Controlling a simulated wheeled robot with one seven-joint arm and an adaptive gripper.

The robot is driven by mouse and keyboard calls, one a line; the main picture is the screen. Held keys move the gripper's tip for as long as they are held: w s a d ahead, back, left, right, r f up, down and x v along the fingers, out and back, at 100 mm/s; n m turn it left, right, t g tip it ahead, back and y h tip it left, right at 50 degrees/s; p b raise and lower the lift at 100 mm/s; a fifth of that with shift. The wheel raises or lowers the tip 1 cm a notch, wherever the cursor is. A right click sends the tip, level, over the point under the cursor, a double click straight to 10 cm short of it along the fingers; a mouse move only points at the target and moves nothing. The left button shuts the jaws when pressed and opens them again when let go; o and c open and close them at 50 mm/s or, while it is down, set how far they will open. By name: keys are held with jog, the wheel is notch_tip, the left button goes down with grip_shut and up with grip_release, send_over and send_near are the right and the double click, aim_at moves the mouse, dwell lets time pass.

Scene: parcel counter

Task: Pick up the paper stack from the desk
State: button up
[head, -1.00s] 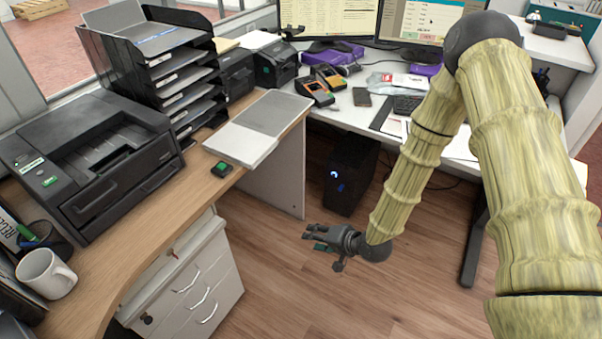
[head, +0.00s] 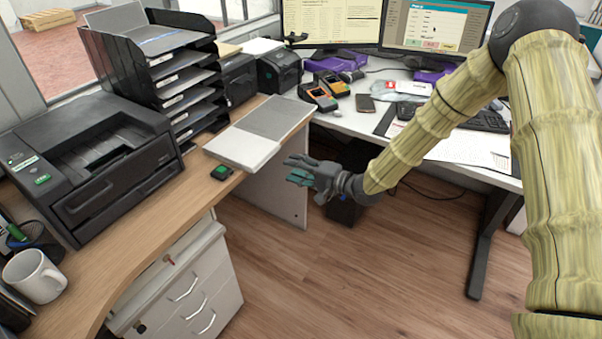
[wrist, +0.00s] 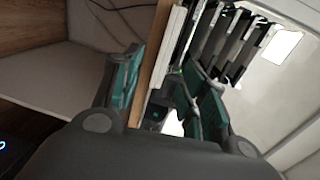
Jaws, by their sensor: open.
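The paper stack (head: 243,148) lies flat on the wooden desk (head: 215,187), at its right edge, with a white front part and a grey part behind. My gripper (head: 289,170) is open and empty, just right of the stack's front right side and beyond the desk edge. In the wrist view, the open fingers (wrist: 165,88) stand either side of the line of sight to the wooden desk edge (wrist: 155,68) and the pale side of the stack (wrist: 172,45). I see no contact with the stack.
A black printer (head: 85,165) and a tall letter tray (head: 165,60) stand left of the stack. A small black device with a green top (head: 221,172) sits close in front of it. A white mug (head: 35,277) is at the near left. Open floor lies below my gripper.

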aim_at(268, 157)
jog(key=x, duration=0.1)
jog(key=b+x, duration=0.1)
jog(key=x, duration=0.3)
jog(key=shift+a+r+b, duration=0.1)
jog(key=shift+r+b, duration=0.2)
jog(key=shift+r+x, duration=0.15)
jog(key=shift+x, duration=1.2)
jog(key=shift+r+x, duration=0.15)
jog(key=shift+x, duration=1.15)
grip_shut()
